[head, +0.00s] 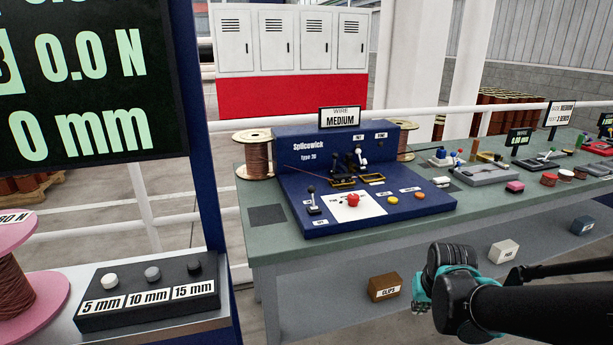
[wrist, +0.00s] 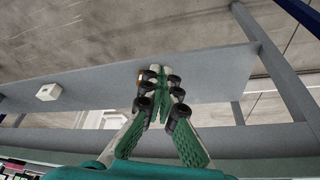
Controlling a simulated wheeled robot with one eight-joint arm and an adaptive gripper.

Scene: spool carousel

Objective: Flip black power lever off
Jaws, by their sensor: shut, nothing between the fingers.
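The blue Splicewick machine (head: 310,170) stands on the green-topped bench in the head view. A small lever with a black knob (head: 311,190) stands at the left of its sloped panel, on a pale plate. It looks roughly upright; its exact setting is too small to tell. My gripper (head: 418,292) is in front of the bench at the lower right, below the bench top and well apart from the lever. In the wrist view my gripper (wrist: 160,94) has its fingers together with nothing between them. The lever is not visible in the wrist view.
More black-tipped levers (head: 357,157), a red knob (head: 353,200) and yellow buttons (head: 392,198) are on the machine. Wire spools (head: 255,155) flank it. A button box (head: 150,290) is lower left.

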